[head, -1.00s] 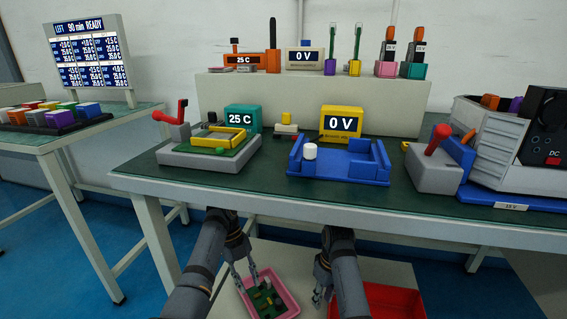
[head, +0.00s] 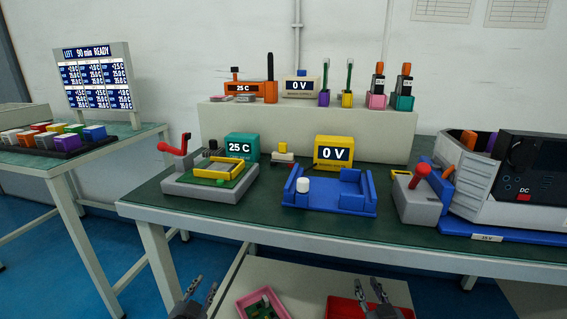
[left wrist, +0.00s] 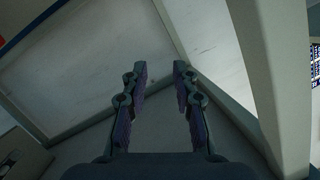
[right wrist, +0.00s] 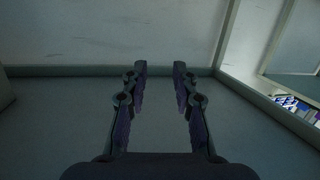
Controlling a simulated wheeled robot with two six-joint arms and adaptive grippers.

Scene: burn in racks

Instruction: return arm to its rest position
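My left gripper (head: 197,289) is low at the bottom edge of the head view, in front of the bench and left of the pink tray. In the left wrist view its fingers (left wrist: 160,72) stand apart with nothing between them. My right gripper (head: 370,290) is at the bottom edge of the head view, in front of the red tray. In the right wrist view its fingers (right wrist: 160,72) are also apart and empty. Most of both arms is out of the head view.
The green-topped bench (head: 270,228) carries a grey fixture with a red lever (head: 212,187), a blue cradle (head: 330,198) and a power supply (head: 515,180). A pink tray (head: 243,304) holding a green board and a red tray (head: 337,308) sit low in front.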

